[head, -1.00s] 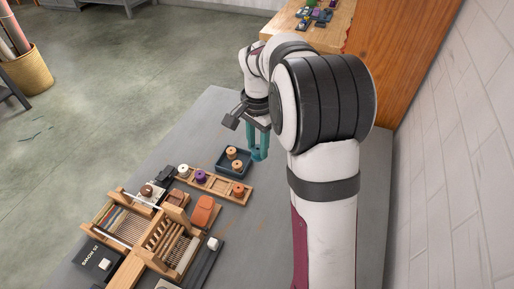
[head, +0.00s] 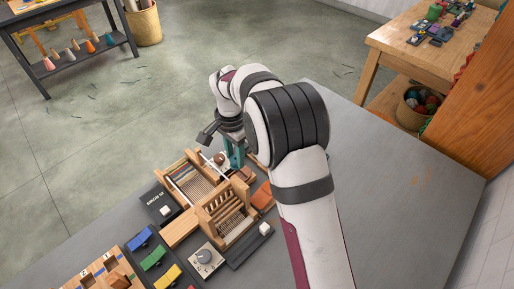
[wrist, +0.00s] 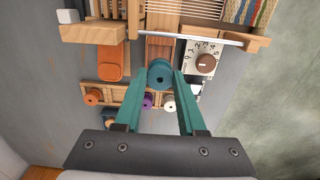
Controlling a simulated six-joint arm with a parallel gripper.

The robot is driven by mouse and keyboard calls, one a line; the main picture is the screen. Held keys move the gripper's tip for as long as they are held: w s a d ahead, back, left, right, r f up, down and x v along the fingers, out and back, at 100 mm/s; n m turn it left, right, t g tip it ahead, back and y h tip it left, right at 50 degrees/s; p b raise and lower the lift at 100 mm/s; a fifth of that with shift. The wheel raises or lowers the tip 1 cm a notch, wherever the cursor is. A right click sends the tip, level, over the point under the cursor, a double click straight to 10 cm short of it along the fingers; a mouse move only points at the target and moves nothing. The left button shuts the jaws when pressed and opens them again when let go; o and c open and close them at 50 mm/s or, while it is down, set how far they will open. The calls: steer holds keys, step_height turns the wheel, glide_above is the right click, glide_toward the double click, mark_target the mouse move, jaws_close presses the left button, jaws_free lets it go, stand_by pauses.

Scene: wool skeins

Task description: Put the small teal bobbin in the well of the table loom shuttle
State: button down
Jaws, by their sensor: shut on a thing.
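My gripper (wrist: 160,84) is shut on the small teal bobbin (wrist: 160,70), held between its two teal fingertips in the wrist view. In that view the bobbin overlaps the near end of a reddish-brown wooden piece (wrist: 160,46), which looks like the shuttle; its well is not clearly visible. I cannot tell the height of the bobbin above it. In the head view my gripper (head: 235,157) is beside the wooden table loom (head: 190,183), and my arm hides part of that area. The bobbin cannot be made out there.
An orange piece (wrist: 110,63) and a dial box (wrist: 195,58) flank the reddish-brown piece. A wooden rack (wrist: 128,92) holds orange, purple and white bobbins. The table's right side (head: 390,190) is clear.

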mark_target(237, 169)
steer(key=shift+f, duration=1.65)
steer(key=shift+d+f, duration=0.1)
steer(key=shift+f, duration=0.1)
steer(key=shift+f, duration=0.85)
steer(key=shift+f, duration=0.15)
steer(key=shift+f, duration=0.15)
steer(key=shift+f, duration=0.2)
steer(key=shift+c, duration=2.1)
jaws_free()
steer(key=shift+o, duration=0.3)
